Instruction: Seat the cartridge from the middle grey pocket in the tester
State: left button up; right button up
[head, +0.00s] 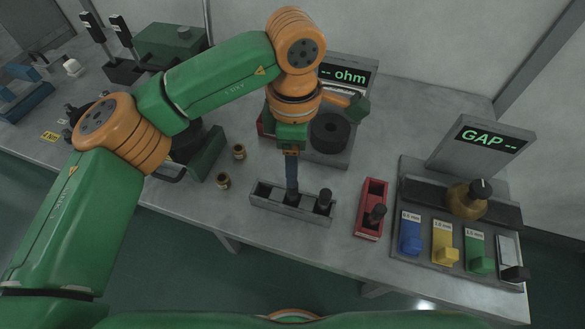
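The grey tray (261,204) with three pockets stands near the table's front edge. A dark cartridge (292,197) shows in its middle pocket, and another dark cartridge (325,200) stands in the right pocket. The left pocket looks empty. My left gripper (291,184) points down over the middle pocket, its fingertips at the cartridge's top; the fingers overlap in this view, so their opening is unclear. The tester (340,157), with a black round part (330,132) and a display reading "-- ohm" (345,76), stands behind, partly hidden by my arm. My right gripper is not in view.
A red tray (361,220) holding a dark cartridge (377,214) stands right of the grey tray. Further right is a gap station (405,187) with coloured blocks and a "GAP --" display (482,138). Two small brass pieces (239,152) (224,181) stand left of the tray.

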aim_at(292, 193)
pick_arm(q)
jog(key=shift+s+a+f+p, duration=0.1)
jog(key=shift+s+f+p, duration=0.5)
jog(key=shift+s+f, duration=0.45)
notch_tip(292, 193, down, 4)
jog(key=shift+w+r+p, duration=0.1)
jog(key=shift+p, duration=0.25)
jog(key=shift+w, duration=0.1)
grip_shut()
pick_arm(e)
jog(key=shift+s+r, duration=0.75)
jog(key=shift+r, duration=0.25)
